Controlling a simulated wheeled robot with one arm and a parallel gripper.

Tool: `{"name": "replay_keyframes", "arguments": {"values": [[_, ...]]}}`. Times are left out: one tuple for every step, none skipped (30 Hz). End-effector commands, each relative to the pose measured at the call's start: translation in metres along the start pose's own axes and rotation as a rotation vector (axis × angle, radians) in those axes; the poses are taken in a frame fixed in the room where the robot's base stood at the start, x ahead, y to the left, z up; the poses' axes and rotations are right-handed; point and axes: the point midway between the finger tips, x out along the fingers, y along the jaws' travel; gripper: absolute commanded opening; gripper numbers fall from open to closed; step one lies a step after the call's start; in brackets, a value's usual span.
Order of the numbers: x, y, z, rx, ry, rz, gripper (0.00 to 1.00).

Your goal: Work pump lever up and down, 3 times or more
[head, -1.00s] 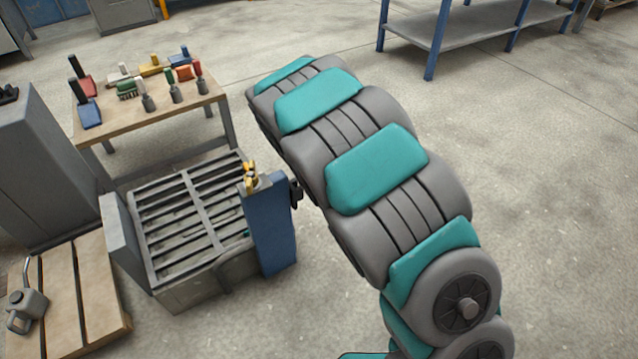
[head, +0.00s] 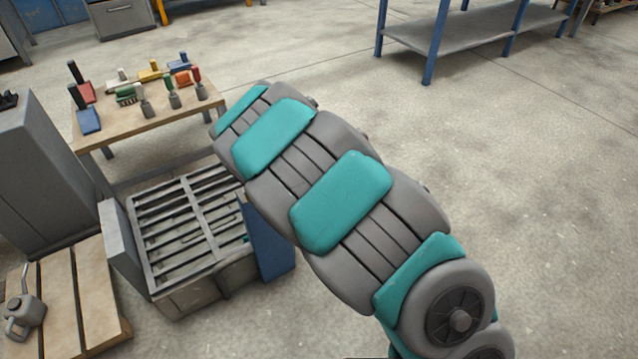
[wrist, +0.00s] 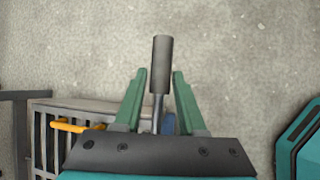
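The pump lever (wrist: 161,62), a thin rod with a dark cylindrical grip, shows in the wrist view. It stands between the two green fingers of my gripper (wrist: 159,73), with a narrow gap visible on each side. My gripper is open around it, and the grip reaches past the fingertips. A blue body (wrist: 169,123) shows below, behind the rod. In the head view the blue panel (head: 267,243) stands at the right end of a grey slatted unit (head: 190,228). My arm hides the lever and gripper there.
A workbench (head: 150,118) with several coloured tools stands behind the slatted unit. A yellow part (wrist: 75,126) juts near the gripper.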

Motion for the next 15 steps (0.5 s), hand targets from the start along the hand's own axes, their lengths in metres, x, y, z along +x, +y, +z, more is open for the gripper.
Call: {"name": "replay_keyframes", "arguments": {"values": [[0.0000, 0.0000, 0.0000, 0.000, 0.000, 0.000, 0.46], [0.0001, 0.0000, -0.0001, 0.000, 0.000, 0.000, 0.50], [0.0002, 0.0000, 0.0000, 0.000, 0.000, 0.000, 0.54], [0.0002, 0.0000, 0.0000, 0.000, 0.000, 0.000, 0.58], [0.0002, 0.0000, 0.0000, 0.000, 0.000, 0.000, 0.59], [0.0003, -0.0001, 0.0000, 0.000, 0.000, 0.000, 0.59], [0.0003, 0.0000, 0.0000, 0.000, 0.000, 0.000, 0.59], [0.0003, 0.0000, 0.0000, 0.000, 0.000, 0.000, 0.59], [0.0003, 0.0000, 0.0000, 0.000, 0.000, 0.000, 0.59], [0.0003, 0.0000, 0.0000, 0.000, 0.000, 0.000, 0.59], [0.0002, 0.0000, 0.0000, 0.000, 0.000, 0.000, 0.59], [-0.0006, 0.0001, 0.0000, 0.000, 0.000, 0.000, 0.59], [-0.0019, 0.0003, 0.0000, 0.000, 0.000, 0.001, 0.59], [-0.0038, 0.0003, 0.0000, -0.001, 0.000, 0.001, 0.59], [-0.0076, 0.0006, 0.0000, 0.000, 0.000, 0.001, 0.59]]}}
